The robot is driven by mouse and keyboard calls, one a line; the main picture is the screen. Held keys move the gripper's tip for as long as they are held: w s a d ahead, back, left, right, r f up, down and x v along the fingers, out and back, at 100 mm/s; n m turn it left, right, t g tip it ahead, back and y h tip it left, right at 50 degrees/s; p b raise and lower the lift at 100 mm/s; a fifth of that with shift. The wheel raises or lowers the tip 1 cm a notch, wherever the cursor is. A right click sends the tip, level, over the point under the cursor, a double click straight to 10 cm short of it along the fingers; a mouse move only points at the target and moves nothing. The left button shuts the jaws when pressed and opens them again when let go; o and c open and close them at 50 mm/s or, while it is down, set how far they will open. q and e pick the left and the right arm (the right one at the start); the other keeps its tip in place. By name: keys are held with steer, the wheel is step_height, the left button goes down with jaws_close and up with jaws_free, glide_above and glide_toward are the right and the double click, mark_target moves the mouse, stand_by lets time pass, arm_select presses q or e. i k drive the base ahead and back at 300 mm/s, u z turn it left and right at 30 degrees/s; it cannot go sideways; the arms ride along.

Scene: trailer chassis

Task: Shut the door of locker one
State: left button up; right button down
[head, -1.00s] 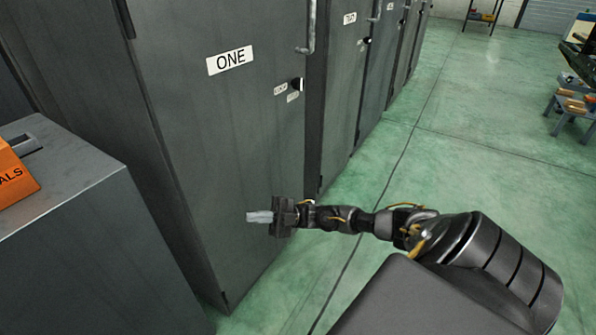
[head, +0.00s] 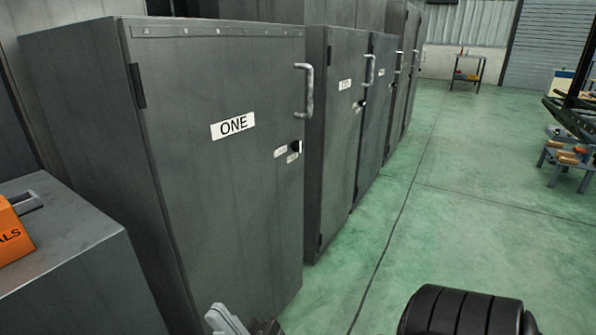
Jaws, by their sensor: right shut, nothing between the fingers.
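The door of locker one (head: 215,190) is a tall dark grey panel with a white "ONE" label (head: 233,125). It has a silver handle (head: 304,92) at its upper right edge and a black lock knob (head: 296,147) below that. The hinge side is at the left. The door looks in line with the locker front, and no gap shows from this angle. My right gripper (head: 222,319) is at the bottom edge, low in front of the door, partly cut off. It is shut and empty; I cannot tell whether it touches the door. My left gripper is out of view.
More grey lockers, the nearest labelled two (head: 345,84), stand in a row to the right. A low grey cabinet (head: 75,275) with an orange box (head: 12,235) stands at left. Green floor (head: 450,210) is open at right, with a trestle (head: 570,155) beyond.

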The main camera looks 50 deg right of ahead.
mark_target(221, 103)
steer(key=u, duration=1.65)
steer(key=k, duration=0.9)
steer(key=z, duration=1.9)
steer(key=i, duration=1)
